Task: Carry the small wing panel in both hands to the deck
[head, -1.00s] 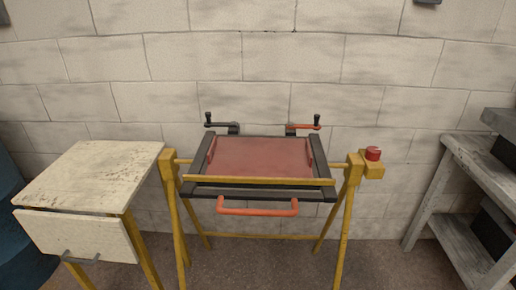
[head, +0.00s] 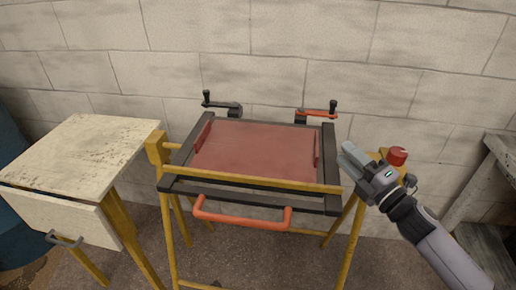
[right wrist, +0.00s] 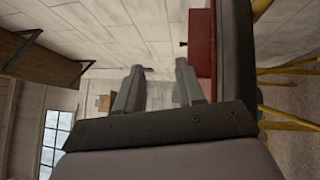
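A flat red panel (head: 253,152) lies inside a black rectangular frame (head: 328,165) on yellow trestle legs. I cannot tell whether this red surface is the deck, and I cannot make out a separate small wing panel. My right gripper (head: 348,157) is just right of the frame's right side, near the red knob. Its fingers stand apart with nothing between them in the right wrist view (right wrist: 158,70). There the red panel (right wrist: 201,42) shows beside the right finger. My left gripper is not in view.
An orange handle bar (head: 240,221) runs along the frame's front. Black (head: 220,104) and red (head: 317,114) cranks stand at its back. A red knob (head: 397,155) is at right. A pale-topped stand (head: 80,155) is at left, a grey shelf (head: 498,160) at far right.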

